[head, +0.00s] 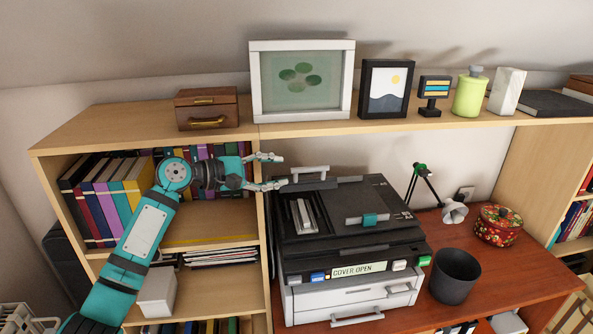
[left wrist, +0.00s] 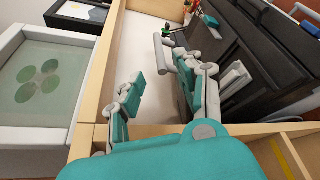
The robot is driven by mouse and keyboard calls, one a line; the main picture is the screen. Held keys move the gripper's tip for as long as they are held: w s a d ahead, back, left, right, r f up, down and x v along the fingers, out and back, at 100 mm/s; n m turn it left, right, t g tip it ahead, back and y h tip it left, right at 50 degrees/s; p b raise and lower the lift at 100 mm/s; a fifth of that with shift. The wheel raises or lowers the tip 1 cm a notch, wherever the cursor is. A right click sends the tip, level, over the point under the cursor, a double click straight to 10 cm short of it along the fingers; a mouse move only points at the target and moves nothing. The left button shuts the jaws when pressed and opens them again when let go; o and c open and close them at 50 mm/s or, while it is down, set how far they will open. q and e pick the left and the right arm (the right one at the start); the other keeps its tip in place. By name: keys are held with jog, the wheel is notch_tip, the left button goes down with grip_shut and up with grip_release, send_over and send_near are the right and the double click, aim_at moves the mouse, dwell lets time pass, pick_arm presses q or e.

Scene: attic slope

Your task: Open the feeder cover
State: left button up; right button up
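The dark printer (head: 395,250) stands on the desk, and its front display reads "COVER OPEN". White feeder parts (head: 303,215) show in an uncovered slot at its top left. The feeder cover (head: 308,185) appears raised behind this slot, seen nearly edge-on, with its pale bar handle (head: 310,170) at the top. My left gripper (head: 274,172) is open and empty just left of the handle. In the left wrist view its fingers (left wrist: 160,95) are spread, and the handle (left wrist: 164,53) lies beyond the right finger; I cannot tell whether they touch. My right gripper is not in view.
A shelf (head: 430,123) with frames and ornaments runs behind the printer. Book-filled bookcase compartments (head: 205,230) lie beside my left arm. A lamp (head: 453,210), a dark cup (head: 455,277) and a patterned pot (head: 498,226) stand right of the printer.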

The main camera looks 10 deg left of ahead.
pick_arm(q)
jog(key=shift+s+a+r, duration=0.2)
jog(key=shift+s+a, duration=0.15)
jog(key=shift+s, duration=0.1)
jog(key=shift+s+a+r, duration=0.15)
jog(key=shift+s+a, duration=0.2)
jog(key=shift+s, duration=0.1)
